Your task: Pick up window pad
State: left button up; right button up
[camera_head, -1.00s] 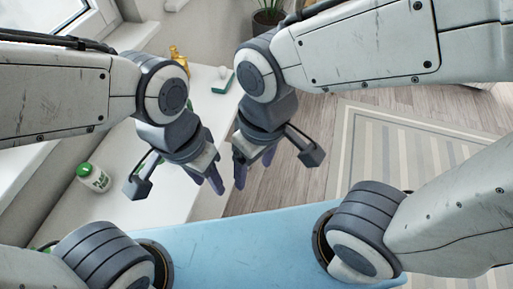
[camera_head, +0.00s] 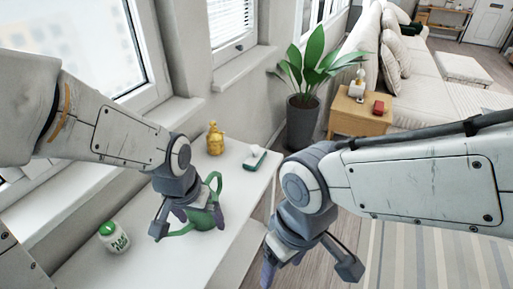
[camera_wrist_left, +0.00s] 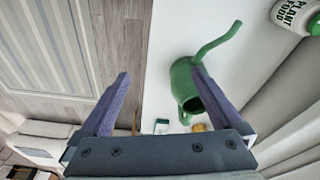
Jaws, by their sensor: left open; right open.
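The window pad (camera_head: 254,157), a small green and white block, lies near the far end of the white counter. It also shows in the left wrist view (camera_wrist_left: 161,126), small and low between the fingers. My left gripper (camera_head: 184,214) is open over the counter, nearer to me than the pad and apart from it. Its fingers (camera_wrist_left: 160,76) hold nothing. My right gripper (camera_head: 283,266) is open and empty, to the right of the counter above the floor.
A green watering can (camera_head: 213,187) stands close by my left gripper, partly hidden behind it. A plant food bottle (camera_head: 113,237) stands on the counter at left. A yellow bottle (camera_head: 215,139) stands near the pad. A potted plant (camera_head: 303,112) stands beyond the counter.

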pick_arm(q)
jog(key=w, duration=0.6)
jog(key=w+a+f+n, duration=0.1)
jog(key=w, duration=0.5)
jog(key=w+a+f+n+t, duration=0.1)
jog(key=w, duration=0.4)
jog(key=shift+w+f+b, duration=0.15)
jog(key=shift+w+b, duration=0.15)
jog(key=shift+w, duration=0.1)
jog(key=w+d+f, duration=0.1)
jog(key=w+d, duration=0.5)
jog(key=w, duration=0.5)
jog(key=t, duration=0.1)
send_over(256, 152)
jog(key=s, duration=0.2)
notch_tip(256, 152, down, 4)
jog(key=shift+t, duration=0.3)
jog(key=x, duration=0.4)
jog(key=p+x, duration=0.1)
jog(key=x, duration=0.4)
jog(key=shift+w+a+f+p, duration=0.1)
jog(key=shift+a+f+p, duration=0.1)
jog(key=shift+f+p, duration=0.1)
jog(key=c, duration=1.3)
jog(key=shift+r, duration=0.1)
jog(key=shift+c, duration=0.2)
